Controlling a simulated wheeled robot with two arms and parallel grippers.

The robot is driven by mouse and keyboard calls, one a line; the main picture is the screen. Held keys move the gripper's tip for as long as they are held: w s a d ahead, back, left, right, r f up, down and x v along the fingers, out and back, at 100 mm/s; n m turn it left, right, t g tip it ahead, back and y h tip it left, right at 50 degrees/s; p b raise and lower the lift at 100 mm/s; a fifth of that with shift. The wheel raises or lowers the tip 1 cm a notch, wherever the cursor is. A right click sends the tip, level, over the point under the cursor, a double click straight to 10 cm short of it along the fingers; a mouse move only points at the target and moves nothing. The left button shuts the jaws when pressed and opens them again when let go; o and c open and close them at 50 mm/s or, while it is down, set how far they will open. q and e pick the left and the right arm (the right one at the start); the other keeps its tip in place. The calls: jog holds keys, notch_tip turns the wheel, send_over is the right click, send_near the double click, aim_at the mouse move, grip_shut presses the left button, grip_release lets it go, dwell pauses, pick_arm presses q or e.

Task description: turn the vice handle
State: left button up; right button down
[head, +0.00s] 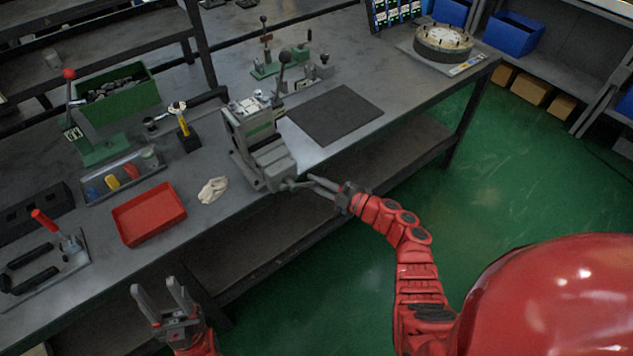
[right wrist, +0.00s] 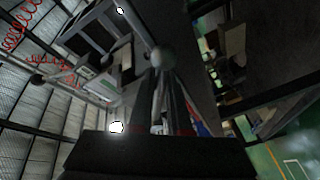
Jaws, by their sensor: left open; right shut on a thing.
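The grey vice (head: 262,150) stands at the front edge of the workbench in the head view. Its handle (head: 290,185) is at the vice's lower front, partly hidden by my fingers. My right gripper (head: 312,184) reaches it from the right and is shut on it. In the right wrist view the handle shows as a bar with a round ball end (right wrist: 162,57), just beyond the fingertips of my right gripper (right wrist: 167,85). My left gripper (head: 163,290) is open and empty, in front of the bench at the lower left, well apart from the vice.
On the workbench (head: 225,215) a white rag (head: 213,190) and a red tray (head: 149,213) lie left of the vice. A dark mat (head: 335,113) lies to its right. A toggle clamp with a red handle (head: 45,220) is at far left. The green floor (head: 520,180) at right is clear.

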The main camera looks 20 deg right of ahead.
jog(key=s+a+f+m+t, duration=0.2)
jog(key=a+f+m+t, duration=0.2)
jog(key=a+m, duration=0.3)
jog(key=shift+s+f+m+t+h, duration=0.15)
jog(key=shift+s+m+t+h, duration=0.2)
jog(key=shift+m, duration=2.45)
jog(key=shift+a, duration=0.1)
jog(key=c, duration=0.9)
grip_release()
jog(key=shift+o, duration=0.2)
